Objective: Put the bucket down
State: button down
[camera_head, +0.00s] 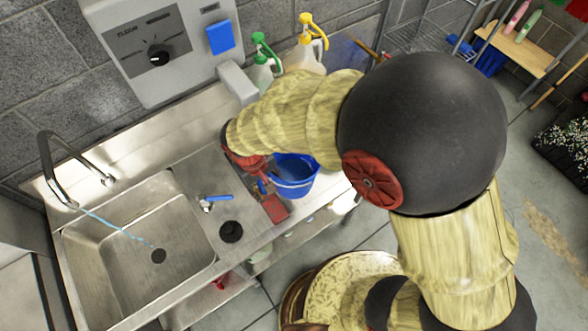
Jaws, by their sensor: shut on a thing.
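A blue bucket (295,177) is at the front edge of the steel counter (185,160), right of the sink. My gripper (268,192) is beside the bucket's left side, shut on it, with its red parts showing over the counter. The fingertips are partly hidden by my arm and the bucket. I cannot tell whether the bucket's base touches the counter or hangs past the edge.
A sink (135,245) with running water is at left. A blue-handled tool (213,200) and a black round thing (231,232) lie on the counter near my gripper.

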aim_at(286, 168)
jog(key=w+d+f, duration=0.1)
jog(key=w+d, duration=0.1)
jog(key=w, duration=0.1)
jog(key=w+d+f, duration=0.1)
jog(key=w, duration=0.1)
jog(key=shift+w+f, duration=0.2)
jog(key=shift+f, duration=0.15)
jog(key=w+f, duration=0.1)
jog(key=f, duration=0.1)
jog(key=w+d+f, duration=0.2)
jog(key=w+f, duration=0.1)
jog(key=shift+d+f, duration=0.1)
jog(key=shift+f, duration=0.2)
jog(key=shift+w+d+f, duration=0.1)
jog(key=shift+w+f, duration=0.05)
jog(key=shift+f, duration=0.7)
jog(key=shift+w+f, duration=0.1)
jog(key=shift+f, duration=0.75)
jog(key=shift+f+b, duration=0.4)
jog(key=shift+b, duration=0.1)
jog(key=shift+f, duration=0.15)
jog(key=c, duration=1.1)
grip_release()
